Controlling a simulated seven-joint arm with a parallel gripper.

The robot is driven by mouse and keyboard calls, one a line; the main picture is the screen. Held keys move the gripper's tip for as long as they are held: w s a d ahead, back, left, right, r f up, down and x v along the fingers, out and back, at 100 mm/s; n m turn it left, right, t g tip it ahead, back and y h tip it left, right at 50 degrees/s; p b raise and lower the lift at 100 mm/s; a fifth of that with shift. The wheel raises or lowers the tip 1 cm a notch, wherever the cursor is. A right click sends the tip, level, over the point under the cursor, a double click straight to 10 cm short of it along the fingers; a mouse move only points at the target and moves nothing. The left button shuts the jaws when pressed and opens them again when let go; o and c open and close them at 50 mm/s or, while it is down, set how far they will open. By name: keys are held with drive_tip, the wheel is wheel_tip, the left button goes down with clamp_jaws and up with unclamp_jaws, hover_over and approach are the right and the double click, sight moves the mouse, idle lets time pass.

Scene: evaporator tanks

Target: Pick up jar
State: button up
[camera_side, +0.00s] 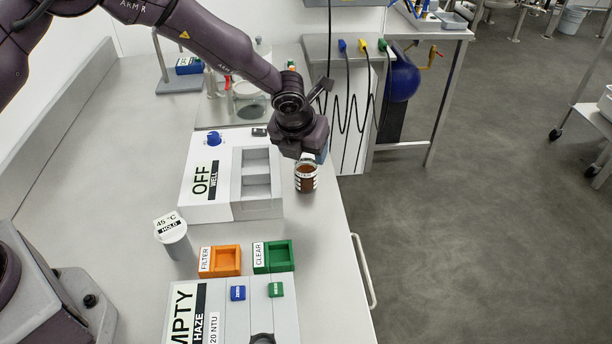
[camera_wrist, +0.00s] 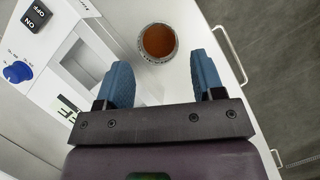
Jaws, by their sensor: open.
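The jar (camera_side: 306,178) is small and clear, with reddish-brown contents and a white label. It stands upright on the bench near its right edge, beside the white OFF/WELL unit. In the wrist view the jar (camera_wrist: 158,43) shows from above as a round brown disc with a pale rim. My gripper (camera_wrist: 160,60) is open, with its two blue fingers apart and nothing between them. The jar lies just beyond the fingertips, roughly centred between them. In the side view my gripper (camera_side: 312,155) is over the jar and hides its top.
The white OFF/WELL unit (camera_side: 210,183) with a blue knob stands close to the jar's left. A handle (camera_side: 364,272) runs along the bench's right edge.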

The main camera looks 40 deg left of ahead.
sight(307, 167)
drive_tip(key=x, duration=0.8)
drive_tip(key=shift+s, duration=0.25)
drive_tip(key=c, duration=0.8)
drive_tip(key=shift+r, duration=0.15)
